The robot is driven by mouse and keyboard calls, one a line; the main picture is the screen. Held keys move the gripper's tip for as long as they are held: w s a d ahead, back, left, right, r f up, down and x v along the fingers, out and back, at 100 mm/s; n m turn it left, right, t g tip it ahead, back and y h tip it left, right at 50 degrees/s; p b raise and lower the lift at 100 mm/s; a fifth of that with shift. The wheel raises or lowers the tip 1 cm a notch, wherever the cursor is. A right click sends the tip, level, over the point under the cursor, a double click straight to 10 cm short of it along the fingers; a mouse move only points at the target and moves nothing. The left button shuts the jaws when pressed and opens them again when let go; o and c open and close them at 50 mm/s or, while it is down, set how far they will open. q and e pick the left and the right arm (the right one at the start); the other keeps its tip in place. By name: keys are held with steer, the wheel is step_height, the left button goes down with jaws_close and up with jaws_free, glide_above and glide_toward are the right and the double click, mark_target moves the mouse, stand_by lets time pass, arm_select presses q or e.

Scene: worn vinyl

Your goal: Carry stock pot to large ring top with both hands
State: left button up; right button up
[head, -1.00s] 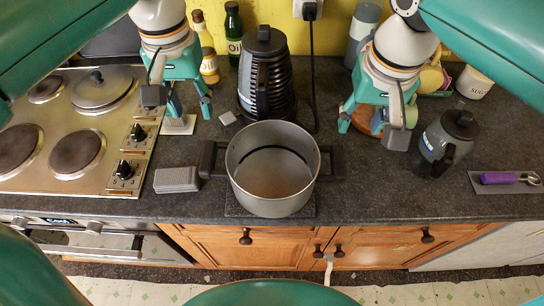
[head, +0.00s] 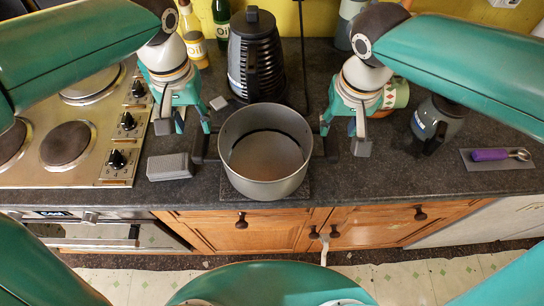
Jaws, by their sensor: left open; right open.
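The grey stock pot (head: 251,187) stands upright and looks empty on a dark mat on the worktop, right of the hob. Its dark side handles stick out left and right. My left gripper (head: 186,128) is open, fingers pointing down near the left handle. My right gripper (head: 343,136) is open near the right handle, which its fingers partly hide. I cannot tell whether either touches. The hob (head: 92,174) is at the left. A large ring top (head: 92,90) at its back is partly hidden by my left arm.
Other hob rings (head: 66,143) look bare. A grey block (head: 169,167) lies between hob and pot. A black kettle (head: 256,65) stands behind the pot. Bottles stand by the wall.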

mark_target(200, 140)
arm_select(q)
step_height(200, 140, down, 8)
arm_select(e)
steer(key=f, duration=0.5)
steer(key=w+f, duration=0.1)
steer(key=f, duration=0.2)
steer(key=shift+w, duration=0.1)
arm_select(q)
jaws_close()
arm_select(e)
steer(key=shift+r, duration=0.1)
jaws_close()
arm_select(q)
steer(key=shift+r, duration=0.1)
